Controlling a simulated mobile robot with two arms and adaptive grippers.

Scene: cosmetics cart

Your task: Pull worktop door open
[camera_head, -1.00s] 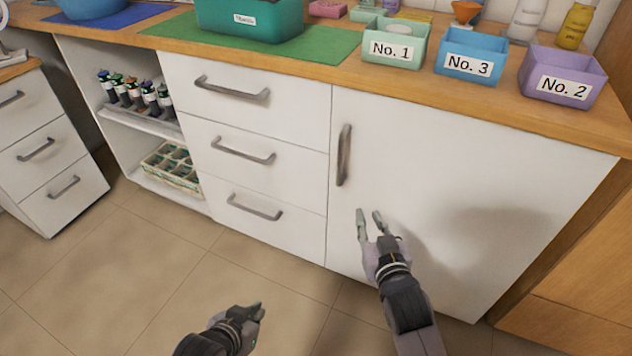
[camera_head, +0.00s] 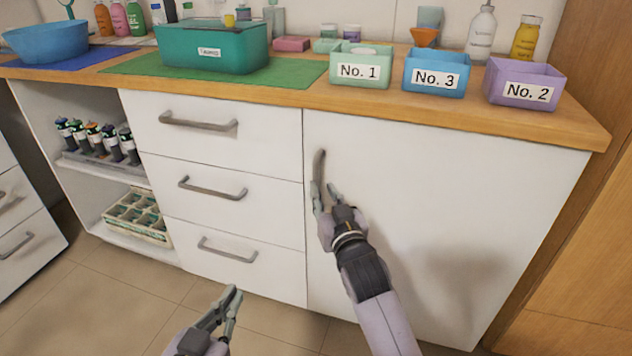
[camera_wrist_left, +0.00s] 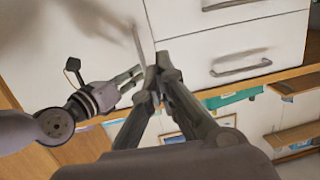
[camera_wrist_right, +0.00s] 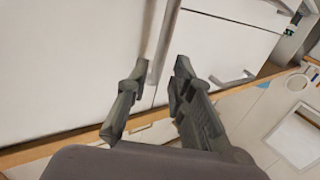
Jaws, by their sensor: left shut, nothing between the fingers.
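The white worktop door (camera_head: 450,190) is closed, flush with the drawer fronts to its left. Its curved grey vertical handle (camera_head: 319,165) is near the door's left edge. My right gripper (camera_head: 325,188) is at the lower part of this handle, fingers apart. In the right wrist view the handle (camera_wrist_right: 164,45) stands between the lines of the two open fingers (camera_wrist_right: 158,78); contact cannot be told. My left gripper (camera_head: 234,292) is shut and empty, low in front of the drawers; its closed fingertips also show in the left wrist view (camera_wrist_left: 157,76).
Three drawers with grey handles (camera_head: 212,190) are left of the door. The wooden worktop (camera_head: 300,95) above carries a green box (camera_head: 212,45) and three labelled bins, including No. 3 (camera_head: 436,72). An open shelf with bottles (camera_head: 98,140) is further left. Floor in front is clear.

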